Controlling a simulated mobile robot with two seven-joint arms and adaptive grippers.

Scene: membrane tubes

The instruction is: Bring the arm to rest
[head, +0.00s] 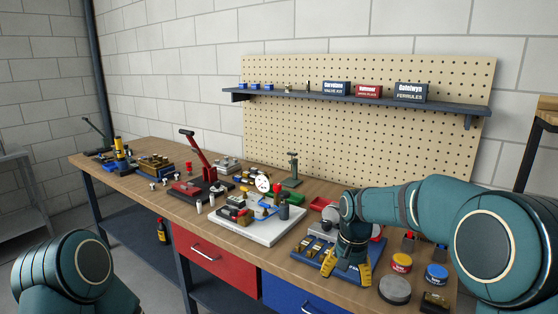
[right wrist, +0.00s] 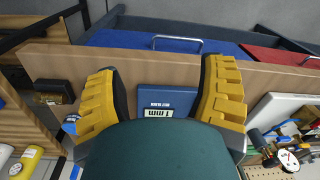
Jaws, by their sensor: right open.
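My right arm reaches in from the right of the head view. Its gripper (head: 347,268) points down over the blue tray (head: 314,261) near the table's front edge. The two yellow fingers are spread apart, and they show wide apart in the right wrist view (right wrist: 160,98) too. Nothing is held between them. I cannot tell whether the fingertips touch the tray. Only a rounded part of my left arm shows at the lower left; its gripper is out of view.
A white board (head: 267,236) with fittings and a gauge (head: 262,184) lies left of the tray. A red lever press (head: 200,160) stands farther left. A shelf (head: 370,99) hangs behind.

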